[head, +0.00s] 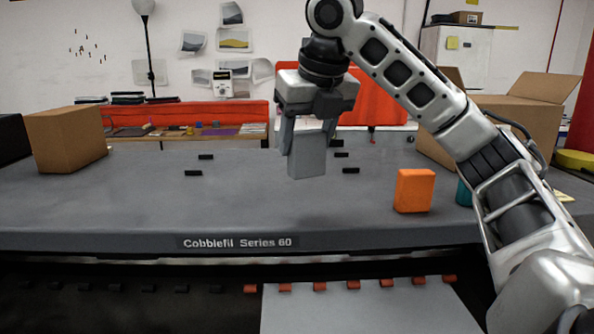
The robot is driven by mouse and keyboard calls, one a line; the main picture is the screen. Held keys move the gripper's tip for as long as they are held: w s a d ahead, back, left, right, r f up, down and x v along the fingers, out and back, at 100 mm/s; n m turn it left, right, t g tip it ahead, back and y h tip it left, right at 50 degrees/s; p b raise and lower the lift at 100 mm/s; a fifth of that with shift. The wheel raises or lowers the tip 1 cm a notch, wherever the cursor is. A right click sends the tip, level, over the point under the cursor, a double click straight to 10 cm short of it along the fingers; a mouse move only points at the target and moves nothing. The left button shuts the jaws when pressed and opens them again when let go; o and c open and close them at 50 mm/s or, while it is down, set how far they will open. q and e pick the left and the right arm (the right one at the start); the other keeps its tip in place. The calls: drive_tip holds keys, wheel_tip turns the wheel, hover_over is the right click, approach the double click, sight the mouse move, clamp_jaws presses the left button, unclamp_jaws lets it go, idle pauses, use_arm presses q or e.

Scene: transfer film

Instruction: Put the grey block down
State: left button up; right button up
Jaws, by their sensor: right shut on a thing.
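The grey block (308,163) is upright between the fingers of my right gripper (308,140). The gripper points down and is shut on the block's upper part. The block's lower end shows against the grey table top (120,210); I cannot tell whether it touches the surface or hangs a little above it. My left gripper is not in view.
An orange block (414,191) stands to the right of the grey block. A teal object (464,192) is partly hidden behind my right arm. Small black pieces (193,173) lie around. Cardboard boxes stand at left (66,139) and right (505,112). The table's front left is clear.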

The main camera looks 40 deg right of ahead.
sight(306, 131)
drive_tip(key=shift+x, duration=3.75)
drive_tip(key=shift+w, duration=0.15)
drive_tip(key=o, duration=1)
drive_tip(key=shift+f, duration=0.1)
drive_tip(key=shift+v, duration=6.15)
drive_tip(key=shift+w, duration=0.1)
